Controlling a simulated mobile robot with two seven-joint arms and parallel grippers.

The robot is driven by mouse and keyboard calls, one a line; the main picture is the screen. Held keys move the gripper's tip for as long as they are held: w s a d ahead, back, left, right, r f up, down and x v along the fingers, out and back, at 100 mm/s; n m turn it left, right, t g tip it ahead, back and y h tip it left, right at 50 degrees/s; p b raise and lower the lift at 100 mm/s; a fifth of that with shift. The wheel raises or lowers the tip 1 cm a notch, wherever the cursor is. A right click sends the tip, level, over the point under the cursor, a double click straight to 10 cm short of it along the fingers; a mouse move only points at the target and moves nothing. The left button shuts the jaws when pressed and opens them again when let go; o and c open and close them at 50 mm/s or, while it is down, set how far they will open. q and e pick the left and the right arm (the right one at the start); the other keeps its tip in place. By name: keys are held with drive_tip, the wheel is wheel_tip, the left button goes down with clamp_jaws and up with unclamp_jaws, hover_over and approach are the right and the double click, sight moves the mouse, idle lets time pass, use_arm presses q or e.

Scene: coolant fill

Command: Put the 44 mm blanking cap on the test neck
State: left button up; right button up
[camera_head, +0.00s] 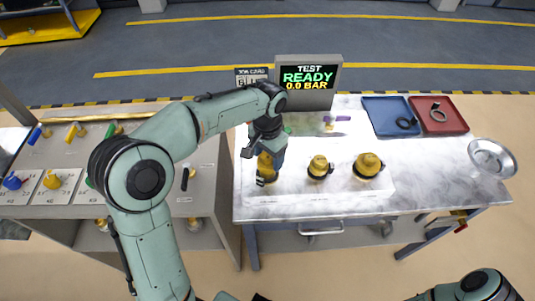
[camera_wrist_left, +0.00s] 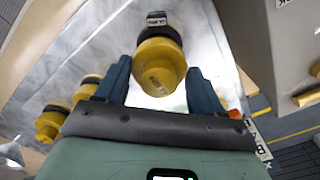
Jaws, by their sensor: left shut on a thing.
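My left gripper (camera_head: 264,160) is shut on a yellow cap (camera_head: 265,170), the leftmost of three in a row on the marble-topped table (camera_head: 430,185). In the left wrist view the same gripper (camera_wrist_left: 159,92) has its blue fingers on both sides of the yellow cap (camera_wrist_left: 158,72), which has a black part at its far end. I cannot tell whether the cap touches the table, and its size marking is not legible. Two other yellow caps with black parts, a middle one (camera_head: 319,167) and a right one (camera_head: 367,166), stand apart from it. I cannot make out the test neck. My right gripper is out of view.
A test display (camera_head: 308,77) reads READY, 0.0 BAR, behind the caps. A blue tray (camera_head: 380,108) and red tray (camera_head: 455,122) hold dark rings. A metal bowl (camera_head: 493,157) sits at the right edge. A grey bench (camera_head: 205,160) with colored knobs is left. The table's right front is clear.

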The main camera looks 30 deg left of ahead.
sight(268, 155)
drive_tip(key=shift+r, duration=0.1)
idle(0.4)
use_arm(q)
drive_tip(key=shift+f, duration=0.15)
drive_tip(key=shift+f, duration=0.35)
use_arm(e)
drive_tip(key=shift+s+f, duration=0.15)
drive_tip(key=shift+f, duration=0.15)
use_arm(q)
drive_tip(key=shift+f+b, duration=0.65)
drive_tip(key=shift+f, duration=0.25)
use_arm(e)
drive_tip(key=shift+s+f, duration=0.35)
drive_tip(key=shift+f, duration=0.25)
use_arm(q)
drive_tip(key=o, duration=1.1)
wheel_tip(268, 155, up, 13)
drive_tip(key=p, duration=0.2)
drive_tip(key=shift+r, duration=0.2)
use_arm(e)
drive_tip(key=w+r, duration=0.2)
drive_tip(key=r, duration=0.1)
